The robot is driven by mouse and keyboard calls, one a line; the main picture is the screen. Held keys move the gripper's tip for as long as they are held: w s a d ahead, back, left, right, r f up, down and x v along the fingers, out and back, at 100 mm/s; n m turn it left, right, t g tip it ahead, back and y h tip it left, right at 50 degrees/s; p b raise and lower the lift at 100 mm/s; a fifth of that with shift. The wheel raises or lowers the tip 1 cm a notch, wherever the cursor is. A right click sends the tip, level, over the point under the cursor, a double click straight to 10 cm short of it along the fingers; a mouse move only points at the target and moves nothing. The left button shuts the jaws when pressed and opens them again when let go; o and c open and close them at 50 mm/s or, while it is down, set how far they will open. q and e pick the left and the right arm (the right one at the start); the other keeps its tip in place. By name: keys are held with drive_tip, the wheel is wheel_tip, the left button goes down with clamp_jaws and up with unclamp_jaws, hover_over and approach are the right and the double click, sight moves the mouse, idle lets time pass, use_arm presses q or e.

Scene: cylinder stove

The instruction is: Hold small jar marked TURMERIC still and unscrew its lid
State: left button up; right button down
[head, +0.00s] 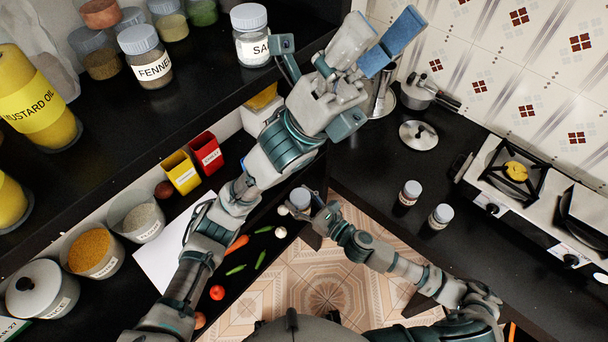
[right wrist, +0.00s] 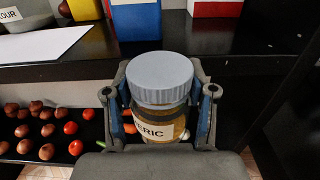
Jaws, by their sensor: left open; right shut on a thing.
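The small jar (right wrist: 158,132) stands between the fingers of my right gripper (right wrist: 160,110) in the right wrist view. Its label shows "ERIC"; the rest is hidden. In the head view the lid (head: 300,197) shows at my right gripper (head: 312,208), near the lower shelf's edge. My right gripper is shut on the jar, which looks upright. My left gripper (head: 342,48) is open and empty, its fingers wide apart, well away from the jar and near the upper shelf's end.
A jar marked "SA" (head: 251,48) stands close to my left gripper on the upper shelf (head: 165,105); the FENNEL jar (head: 146,62) is further left. Two small jars (head: 410,193) (head: 440,216) stand on the right counter, before the stove (head: 520,180). Vegetables (head: 235,268) lie below.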

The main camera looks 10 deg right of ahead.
use_arm(q)
drive_tip(key=w+d+f+n+t+y, duration=0.2)
drive_tip(key=w+d+f+n+t, duration=0.1)
drive_tip(key=d+f+n+t, duration=0.5)
drive_tip(key=w+d+f+n+t+y, duration=0.35)
drive_tip(key=d+n+t, duration=0.25)
drive_tip(key=n, duration=0.3)
drive_tip(key=w+d+f+n+t+y, duration=0.25)
drive_tip(key=f+n+y, duration=0.2)
drive_tip(key=f, duration=0.35)
drive_tip(key=n+g+y, duration=0.4)
drive_tip(key=n+y, duration=1.3)
drive_tip(key=y, duration=0.1)
hover_over(304, 195)
drive_tip(key=shift+t, duration=0.25)
wheel_tip(304, 195, down, 28)
drive_tip(key=shift+d+r, duration=0.15)
drive_tip(key=shift+a+f, duration=0.2)
drive_tip(key=shift+f, duration=0.1)
wheel_tip(304, 195, down, 8)
drive_tip(key=shift+r, duration=0.25)
